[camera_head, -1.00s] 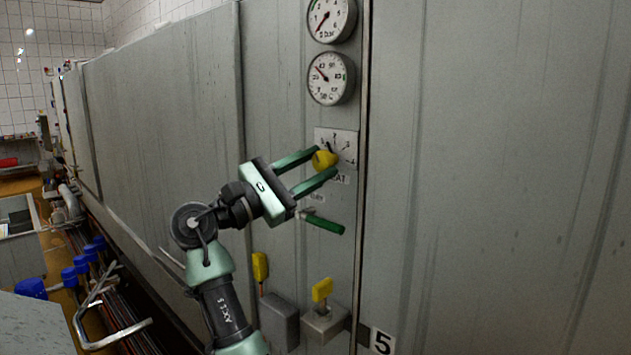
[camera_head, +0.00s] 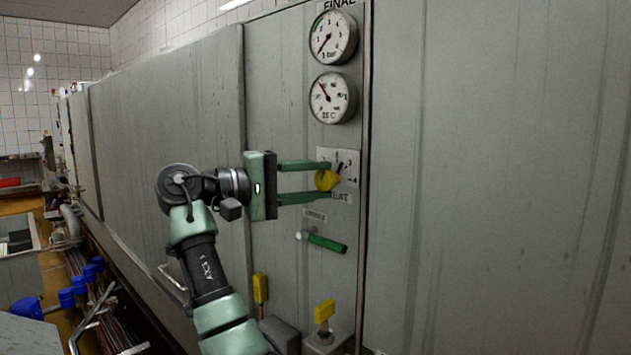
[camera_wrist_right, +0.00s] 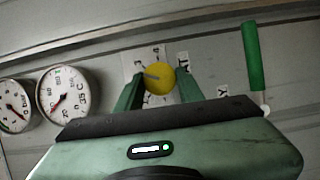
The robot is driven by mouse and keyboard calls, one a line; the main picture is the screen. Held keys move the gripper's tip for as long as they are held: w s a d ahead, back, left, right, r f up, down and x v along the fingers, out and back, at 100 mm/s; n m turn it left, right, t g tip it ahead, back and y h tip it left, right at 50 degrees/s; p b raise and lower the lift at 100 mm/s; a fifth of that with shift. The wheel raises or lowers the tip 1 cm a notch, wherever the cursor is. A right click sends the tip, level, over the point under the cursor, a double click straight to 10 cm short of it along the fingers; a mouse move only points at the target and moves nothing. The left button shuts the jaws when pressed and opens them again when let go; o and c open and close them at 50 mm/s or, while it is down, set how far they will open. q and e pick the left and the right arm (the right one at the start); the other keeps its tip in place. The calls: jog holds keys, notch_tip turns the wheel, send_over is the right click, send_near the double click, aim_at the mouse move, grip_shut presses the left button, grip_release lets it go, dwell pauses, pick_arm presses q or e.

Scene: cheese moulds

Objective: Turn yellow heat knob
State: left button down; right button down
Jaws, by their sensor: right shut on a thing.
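The yellow heat knob (camera_head: 326,180) sits on a white dial plate (camera_head: 346,160) on the grey panel, above a label partly reading "HEAT". My right gripper (camera_head: 325,181) has its two green fingers on either side of the knob and is shut on it. In the right wrist view the round yellow knob (camera_wrist_right: 159,77) lies between the fingertips, and a grey pointer mark shows on its face. The fingers partly cover the dial plate. My left gripper is not in view.
Two round gauges (camera_head: 332,38) (camera_head: 331,98) are above the knob. A green-handled lever (camera_head: 326,242) is just below it. Yellow-handled switches (camera_head: 324,311) (camera_head: 260,288) are lower down. Blue-capped pipe fittings (camera_head: 67,297) are at lower left. The panel to the right is bare.

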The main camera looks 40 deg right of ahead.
jog(key=shift+r+m+t+y, duration=0.1)
jog(key=shift+m+t+y, duration=0.5)
jog(key=shift+m, duration=1.1)
jog(key=c, duration=0.9)
grip_release()
jog(key=v, duration=0.7)
jog(key=shift+a+b, duration=0.35)
jog(key=shift+b, duration=0.1)
jog(key=shift+w+r, duration=0.1)
jog(key=shift+w, duration=0.05)
